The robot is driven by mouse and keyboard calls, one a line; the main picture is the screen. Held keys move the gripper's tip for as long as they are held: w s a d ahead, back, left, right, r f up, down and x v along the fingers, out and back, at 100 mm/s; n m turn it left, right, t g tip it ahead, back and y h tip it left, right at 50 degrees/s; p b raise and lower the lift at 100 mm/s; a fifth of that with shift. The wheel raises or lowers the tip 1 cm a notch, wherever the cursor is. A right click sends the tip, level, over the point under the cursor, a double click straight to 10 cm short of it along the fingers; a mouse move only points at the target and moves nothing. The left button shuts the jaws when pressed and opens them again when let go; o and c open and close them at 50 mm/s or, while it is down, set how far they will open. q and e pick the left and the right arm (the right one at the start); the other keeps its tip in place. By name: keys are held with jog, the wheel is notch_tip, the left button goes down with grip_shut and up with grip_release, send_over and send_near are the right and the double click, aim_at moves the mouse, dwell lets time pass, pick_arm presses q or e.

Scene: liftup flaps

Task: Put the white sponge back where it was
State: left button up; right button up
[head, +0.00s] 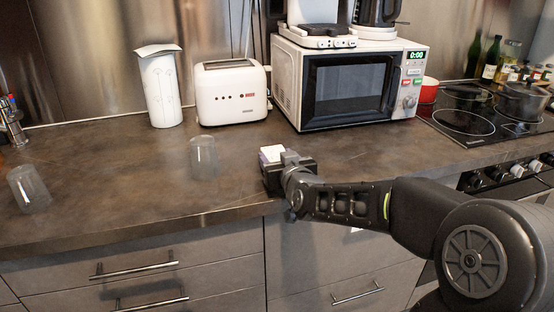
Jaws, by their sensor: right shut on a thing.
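The white sponge (272,153) shows as a small pale block at the far side of my right gripper (280,163). My right gripper is shut on the sponge, over the front part of the brown countertop (130,185), below the left end of the microwave. The gripper body hides the sponge's lower part, so I cannot tell if it touches the counter. My left gripper is not in view.
A clear glass (204,158) stands left of my right gripper; another glass (29,189) is at far left. A toaster (232,92), paper roll (160,88) and microwave (350,85) stand at the back. A stove (490,115) is at right.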

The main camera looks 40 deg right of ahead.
jog(key=shift+f, duration=0.2)
jog(key=o, duration=1.2)
jog(key=shift+r, duration=0.15)
jog(key=shift+r, duration=0.15)
jog(key=v, duration=1.1)
jog(key=shift+r, duration=0.1)
jog(key=shift+s+a, duration=0.2)
jog(key=shift+s, duration=0.3)
